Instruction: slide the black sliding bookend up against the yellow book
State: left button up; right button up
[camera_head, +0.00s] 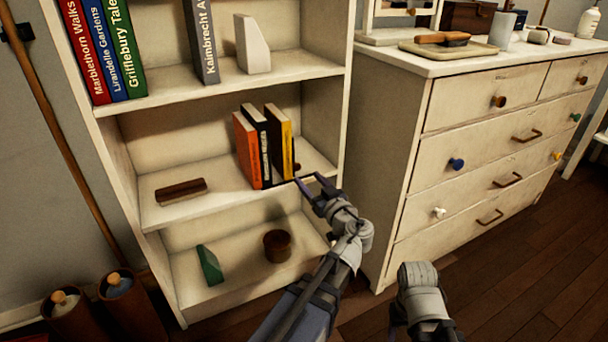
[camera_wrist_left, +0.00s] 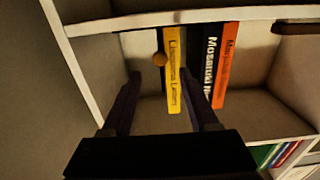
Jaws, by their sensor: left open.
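The yellow book (camera_head: 283,140) stands upright on the middle shelf at the right end of a row, beside a black book (camera_head: 262,150) and an orange book (camera_head: 245,150). A small round brown knob (camera_head: 297,167) shows just right of the yellow book. In the left wrist view, which is upside down, the knob (camera_wrist_left: 159,59) shows beside the yellow book (camera_wrist_left: 173,75). My right gripper is not visible.
The right side panel (camera_head: 322,100) of the bookcase is close to my left gripper. A brown block (camera_head: 181,191) lies left on the same shelf. A green wedge (camera_head: 210,265) and brown pot (camera_head: 277,246) sit below. A white dresser (camera_head: 400,170) stands at right.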

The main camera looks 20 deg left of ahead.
pick_arm(q)
jog(key=shift+v, duration=1.05)
jog(key=s+d+f+m+g+h+p, duration=0.2)
jog(key=s+d+m+g+h+p, duration=0.45)
jog(key=s+d+p, duration=0.3)
jog(key=s+d+f+m+g+h+p, duration=0.2)
jog(key=s+d+m+g+h+p, duration=0.4)
jog(key=s+d+m+p, duration=0.4)
notch_tip(320, 180, up, 37)
jog(key=n+p, duration=0.3)
jog(key=p, duration=3.2)
jog(key=shift+s+a, duration=0.25)
jog(key=shift+a, duration=0.2)
